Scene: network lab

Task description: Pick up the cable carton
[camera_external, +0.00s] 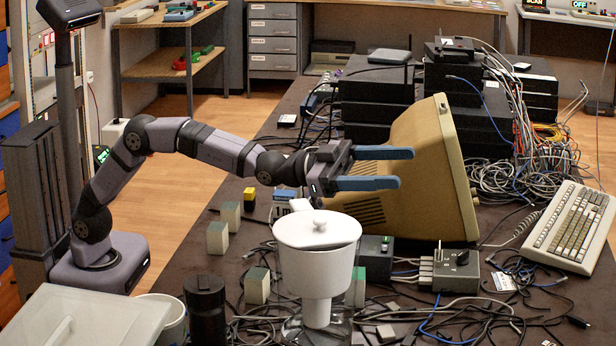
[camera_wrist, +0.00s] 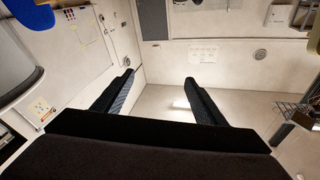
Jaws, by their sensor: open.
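I cannot tell for certain which thing is the cable carton. Several small pale boxes with green tops stand on the dark table, among them one box at the left (camera_external: 217,238), one behind it (camera_external: 230,215) and one nearer the front (camera_external: 256,286). My gripper (camera_external: 402,168) is open, held level above the table, and points right across the beige monitor (camera_external: 430,175) in the external view. No object shows between its fingers. In the wrist view, the fingers (camera_wrist: 160,79) are apart, with walls and ceiling behind them and no carton in sight.
A white lidded vessel (camera_external: 318,262) stands at the front middle, near the boxes. A black cylinder (camera_external: 205,308) and a pale bin (camera_external: 75,318) are at front left. Loose cables, a keyboard (camera_external: 570,228) and stacked black devices (camera_external: 375,95) crowd the right and back.

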